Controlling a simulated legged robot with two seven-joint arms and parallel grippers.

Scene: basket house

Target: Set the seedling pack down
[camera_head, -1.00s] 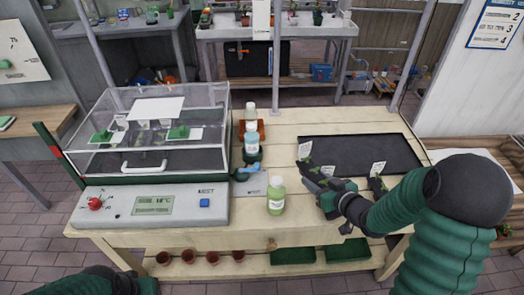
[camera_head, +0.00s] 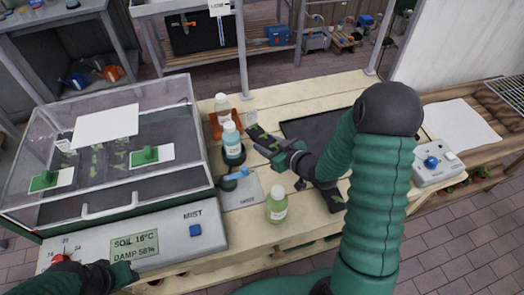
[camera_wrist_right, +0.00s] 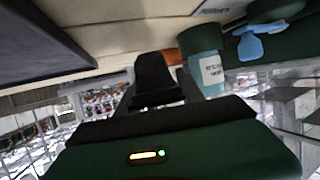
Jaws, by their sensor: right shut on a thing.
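My right gripper (camera_head: 280,150) is shut on a dark seedling pack (camera_head: 262,137) with small green leaves and a white label, held over the bench left of the black mat (camera_head: 312,126). Its contact with anything below is unclear. More seedlings (camera_head: 95,157) show inside the clear-lidded propagator (camera_head: 185,120). My left gripper (camera_head: 75,272) is at the red knob, lower left, jaws unclear.
A grey control box (camera_head: 437,165) is on the right. Bare bench wood shows behind the mat.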

